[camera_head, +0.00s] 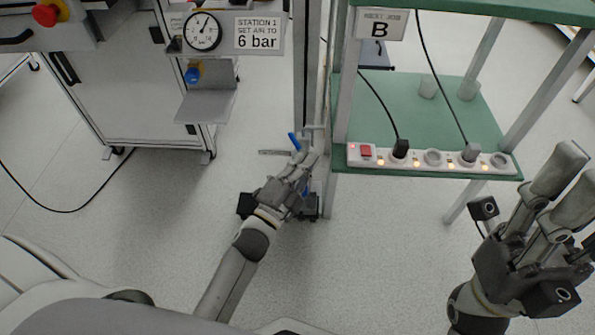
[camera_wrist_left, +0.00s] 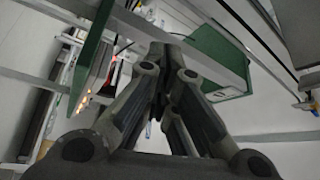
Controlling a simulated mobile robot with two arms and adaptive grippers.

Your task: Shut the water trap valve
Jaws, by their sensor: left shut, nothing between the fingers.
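A small blue lever (camera_head: 293,141), which looks like the valve handle, stands tilted beside the grey upright post. My left gripper (camera_head: 309,136) is shut and empty, with its fingertips just right of the lever in the head view. I cannot tell whether they touch it. The gripper hides the fitting below the lever; another blue bit (camera_head: 306,189) shows by its fingers. In the left wrist view the shut fingers (camera_wrist_left: 167,55) fill the middle, and the valve is not clear. My right gripper (camera_head: 568,185) is open and empty at the right edge.
A green shelf rack (camera_head: 455,100) with a lit power strip (camera_head: 432,158) stands right of the post. At left is a cabinet with a pressure gauge (camera_head: 203,30), a blue knob (camera_head: 193,74) and a red button (camera_head: 46,14). The floor (camera_head: 150,215) between is clear.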

